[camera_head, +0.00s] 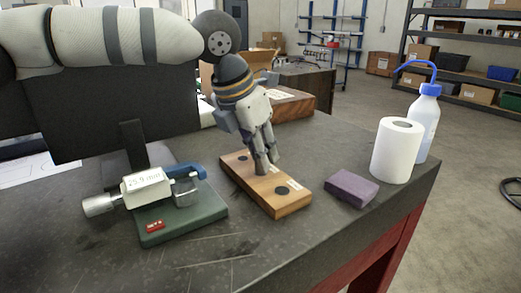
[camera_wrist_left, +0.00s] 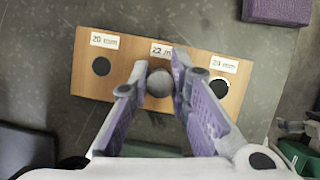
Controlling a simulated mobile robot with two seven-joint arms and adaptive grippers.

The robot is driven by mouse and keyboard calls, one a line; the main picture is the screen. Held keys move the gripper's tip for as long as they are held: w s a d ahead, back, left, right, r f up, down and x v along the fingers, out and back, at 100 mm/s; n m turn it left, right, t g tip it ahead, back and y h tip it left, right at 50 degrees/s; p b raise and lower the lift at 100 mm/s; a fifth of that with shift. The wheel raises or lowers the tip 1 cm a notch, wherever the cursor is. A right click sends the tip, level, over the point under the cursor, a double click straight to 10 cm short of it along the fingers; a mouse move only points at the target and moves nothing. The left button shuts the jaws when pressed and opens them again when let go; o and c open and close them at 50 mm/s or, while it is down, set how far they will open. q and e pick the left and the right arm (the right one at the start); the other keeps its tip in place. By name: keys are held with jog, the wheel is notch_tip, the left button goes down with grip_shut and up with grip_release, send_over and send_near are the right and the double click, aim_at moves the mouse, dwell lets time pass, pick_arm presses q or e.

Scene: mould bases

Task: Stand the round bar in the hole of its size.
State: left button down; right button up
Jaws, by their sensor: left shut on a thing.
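A wooden block (camera_head: 243,178) with three labelled holes lies on the dark table; it also shows in the wrist view (camera_wrist_left: 120,68). Its end holes (camera_wrist_left: 101,66) and (camera_wrist_left: 219,88) are empty, with labels that look like 20 mm and 24 mm. My left gripper (camera_head: 267,158) points down over the block's middle, shut on the grey round bar (camera_wrist_left: 159,83). The bar is at the middle hole, labelled 22 mm, and hides it. I cannot tell whether its lower end is inside. My right gripper is not in view.
A micrometer on a green base (camera_head: 184,220) stands left of the block, its display reading about 25.9 or 23.9 mm. A purple block (camera_head: 352,188), a white paper roll (camera_head: 396,150) and a wash bottle (camera_head: 425,125) stand to the right. The front table is clear.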

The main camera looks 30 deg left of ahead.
pick_arm(q)
jog(key=shift+f, duration=0.5)
dwell(0.4)
jog(key=c, duration=1.4)
grip_release()
